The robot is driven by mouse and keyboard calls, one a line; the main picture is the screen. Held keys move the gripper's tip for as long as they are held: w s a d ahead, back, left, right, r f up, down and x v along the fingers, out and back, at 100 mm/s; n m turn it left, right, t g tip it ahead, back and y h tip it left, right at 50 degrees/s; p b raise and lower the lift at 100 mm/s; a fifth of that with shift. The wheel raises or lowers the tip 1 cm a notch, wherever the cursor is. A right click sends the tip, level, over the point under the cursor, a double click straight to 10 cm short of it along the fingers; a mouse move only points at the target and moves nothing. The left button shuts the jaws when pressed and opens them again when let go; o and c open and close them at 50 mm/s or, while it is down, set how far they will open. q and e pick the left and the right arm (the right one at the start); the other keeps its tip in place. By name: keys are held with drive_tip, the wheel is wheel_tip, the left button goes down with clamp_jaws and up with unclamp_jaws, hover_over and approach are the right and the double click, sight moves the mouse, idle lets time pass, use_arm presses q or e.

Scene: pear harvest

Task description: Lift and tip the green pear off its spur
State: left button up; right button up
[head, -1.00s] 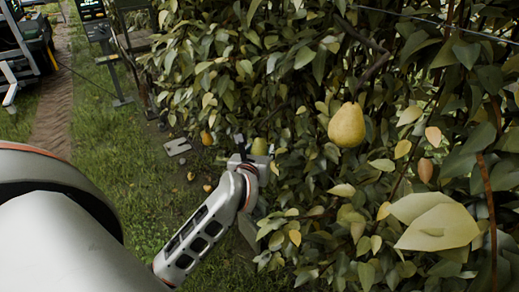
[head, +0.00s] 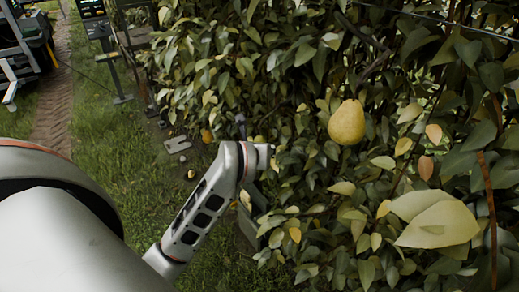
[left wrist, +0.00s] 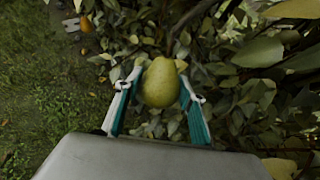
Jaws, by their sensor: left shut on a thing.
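The green pear (left wrist: 160,83) sits between the teal-lined fingers of my left gripper (left wrist: 157,92) in the left wrist view, with a finger against each side. Leaves lie behind its top, and I cannot make out the spur. In the head view my left wrist covers most of the gripper; only a small part of the pear (head: 259,139) shows above it, at the hedge's left face. My right gripper is in neither view.
A larger yellow pear (head: 346,123) hangs to the right among dense leaves. An orange fruit (head: 206,136) is left of my wrist. A grey plate (head: 177,144) lies on the grass. A screen on a post (head: 93,10) stands at the back left. Open grass lies left of the hedge.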

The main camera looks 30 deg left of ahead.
use_arm(q)
drive_tip(key=shift+s+r, duration=0.1)
drive_tip(key=shift+r, duration=0.05)
drive_tip(key=shift+d+r+g, duration=0.1)
drive_tip(key=shift+g, duration=0.2)
drive_tip(key=shift+s+d+g+h, duration=0.15)
drive_tip(key=shift+s+g+h, duration=0.15)
drive_tip(key=shift+g+h, duration=0.1)
drive_tip(key=shift+r, duration=0.3)
drive_tip(key=shift+s+d+r+g+h, duration=0.15)
drive_tip(key=shift+s+g+h, duration=0.2)
drive_tip(key=shift+g, duration=0.35)
drive_tip(key=shift+s+d+f, duration=0.2)
drive_tip(key=shift+s+d, duration=0.25)
drive_tip(key=shift+s, duration=0.25)
drive_tip(key=shift+s+d+f, duration=0.15)
drive_tip(key=shift+s+d, duration=0.25)
drive_tip(key=shift+s, duration=0.3)
drive_tip(key=shift+s+d+f, duration=0.2)
drive_tip(key=shift+s+d, duration=0.25)
drive_tip(key=shift+s, duration=0.25)
